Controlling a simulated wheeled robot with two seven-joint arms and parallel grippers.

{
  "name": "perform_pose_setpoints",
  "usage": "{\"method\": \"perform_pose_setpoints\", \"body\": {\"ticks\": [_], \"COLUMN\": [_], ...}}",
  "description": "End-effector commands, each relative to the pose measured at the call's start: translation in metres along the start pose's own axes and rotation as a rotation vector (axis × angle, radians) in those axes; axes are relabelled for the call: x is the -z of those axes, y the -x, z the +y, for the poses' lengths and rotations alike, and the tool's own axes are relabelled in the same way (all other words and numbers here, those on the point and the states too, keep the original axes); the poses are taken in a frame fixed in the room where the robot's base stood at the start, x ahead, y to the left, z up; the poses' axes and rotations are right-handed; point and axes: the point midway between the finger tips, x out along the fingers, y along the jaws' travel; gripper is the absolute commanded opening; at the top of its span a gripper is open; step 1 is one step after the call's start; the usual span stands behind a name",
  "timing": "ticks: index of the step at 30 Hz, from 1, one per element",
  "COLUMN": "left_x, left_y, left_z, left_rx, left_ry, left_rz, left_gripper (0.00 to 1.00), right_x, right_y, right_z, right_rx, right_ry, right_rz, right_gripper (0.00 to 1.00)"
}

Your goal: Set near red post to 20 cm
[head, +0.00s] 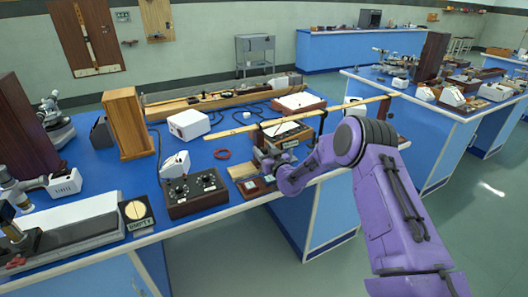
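A long pale wooden beam (345,106), like a metre rule, runs slantwise above the middle of the blue bench. A dark upright (322,123) crosses it, and a dark reddish block (385,108) stands near its right end. I cannot tell for certain which part is the near red post, and no scale marks are readable. My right gripper (266,166) reaches in from the right at the bench's front edge, below the beam, close to a small dark device. Its fingers are too small and dark to tell open from shut. My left gripper is not in view.
A black dial box (194,193), a wooden block (243,172), a red ring (222,154), a white box (189,124) and an upright wooden box (128,123) crowd the bench to the left. Another blue bench (440,112) stands at right, with open floor between.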

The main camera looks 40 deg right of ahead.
Motion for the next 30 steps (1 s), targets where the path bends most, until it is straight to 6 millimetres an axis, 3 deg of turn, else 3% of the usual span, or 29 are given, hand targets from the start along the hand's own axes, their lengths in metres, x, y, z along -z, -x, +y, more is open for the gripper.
{"method": "perform_pose_setpoints", "body": {"ticks": [4, 7, 18, 22, 30], "left_x": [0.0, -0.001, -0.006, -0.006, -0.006], "left_y": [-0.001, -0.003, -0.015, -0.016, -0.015], "left_z": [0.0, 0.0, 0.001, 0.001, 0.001], "left_rx": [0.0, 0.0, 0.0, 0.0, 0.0], "left_ry": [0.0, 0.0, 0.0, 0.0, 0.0], "left_rz": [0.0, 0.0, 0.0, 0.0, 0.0], "left_gripper": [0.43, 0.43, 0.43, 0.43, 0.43], "right_x": [-0.001, -0.001, -0.002, -0.001, 0.0], "right_y": [0.003, 0.016, 0.095, 0.104, 0.105], "right_z": [-0.001, -0.001, -0.001, 0.0, 0.0], "right_rx": [0.001, 0.002, 0.002, 0.001, 0.0], "right_ry": [-0.001, 0.0, 0.0, 0.001, 0.0], "right_rz": [-0.001, -0.002, -0.001, -0.001, -0.001], "right_gripper": [0.51, 0.51, 0.51, 0.51, 0.51]}}
